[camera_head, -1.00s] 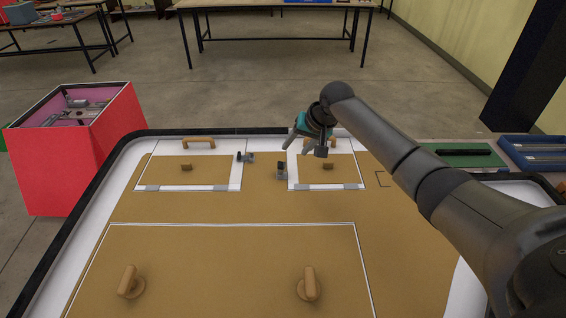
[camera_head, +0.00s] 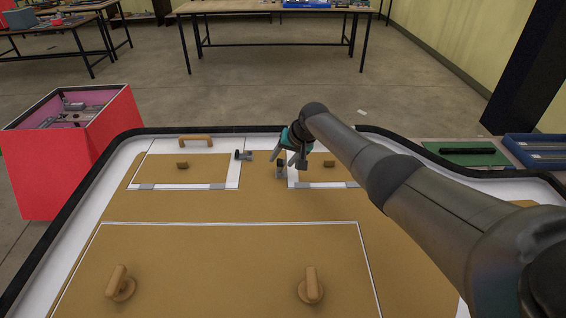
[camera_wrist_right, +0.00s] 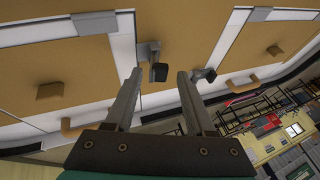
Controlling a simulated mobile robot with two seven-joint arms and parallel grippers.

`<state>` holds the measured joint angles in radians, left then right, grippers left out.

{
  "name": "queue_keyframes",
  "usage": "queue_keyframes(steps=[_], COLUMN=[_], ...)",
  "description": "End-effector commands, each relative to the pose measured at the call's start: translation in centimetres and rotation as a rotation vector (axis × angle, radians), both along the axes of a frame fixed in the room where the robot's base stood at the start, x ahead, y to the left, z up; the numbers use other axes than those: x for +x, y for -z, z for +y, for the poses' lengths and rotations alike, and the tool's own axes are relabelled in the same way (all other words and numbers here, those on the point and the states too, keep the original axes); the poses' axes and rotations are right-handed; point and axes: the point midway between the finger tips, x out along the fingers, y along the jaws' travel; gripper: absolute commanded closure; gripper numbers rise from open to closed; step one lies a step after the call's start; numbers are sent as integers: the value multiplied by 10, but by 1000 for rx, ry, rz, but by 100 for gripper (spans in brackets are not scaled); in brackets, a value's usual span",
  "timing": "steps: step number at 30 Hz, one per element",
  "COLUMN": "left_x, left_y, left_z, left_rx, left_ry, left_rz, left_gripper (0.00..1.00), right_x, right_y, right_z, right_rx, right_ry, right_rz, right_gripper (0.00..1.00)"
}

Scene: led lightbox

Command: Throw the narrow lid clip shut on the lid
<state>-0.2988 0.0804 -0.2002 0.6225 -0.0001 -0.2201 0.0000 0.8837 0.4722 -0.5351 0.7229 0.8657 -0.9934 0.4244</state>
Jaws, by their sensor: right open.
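The narrow lid (camera_head: 345,171), on the right, lies shut on the table with a wooden knob in its middle. Its dark grey clip (camera_head: 281,171) stands by the lid's left edge; the clip also shows in the wrist view (camera_wrist_right: 156,64). It appears to stand up beside the lid rather than lie across it. My right gripper (camera_head: 290,160) is above the clip and the lid's left side. In the wrist view its fingers (camera_wrist_right: 158,92) are apart and empty, with the clip seen between them. The right gripper partly covers the lid. My left gripper is out of view.
A wider lid (camera_head: 205,171) with its own clip (camera_head: 243,155) lies to the left. A large panel (camera_head: 220,270) with two wooden knobs is in front. A red bin (camera_head: 95,150) stands at left. The brown surface between lids and panel is clear.

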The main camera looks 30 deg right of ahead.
Motion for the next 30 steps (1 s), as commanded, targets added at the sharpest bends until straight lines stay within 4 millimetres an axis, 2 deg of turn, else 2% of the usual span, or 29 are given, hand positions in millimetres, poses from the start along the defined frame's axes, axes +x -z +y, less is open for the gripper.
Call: queue_keyframes(steps=[11,26,30], left_x=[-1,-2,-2], left_y=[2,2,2], left_z=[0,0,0], left_rx=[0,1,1], left_ry=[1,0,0], left_rz=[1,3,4], left_gripper=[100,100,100], right_x=[2,2,2], right_y=[3,2,2], right_z=[1,1,2], right_rx=[0,0,2], right_ry=[0,-1,-2], right_rz=[0,-1,-2], right_gripper=[45,99,100])
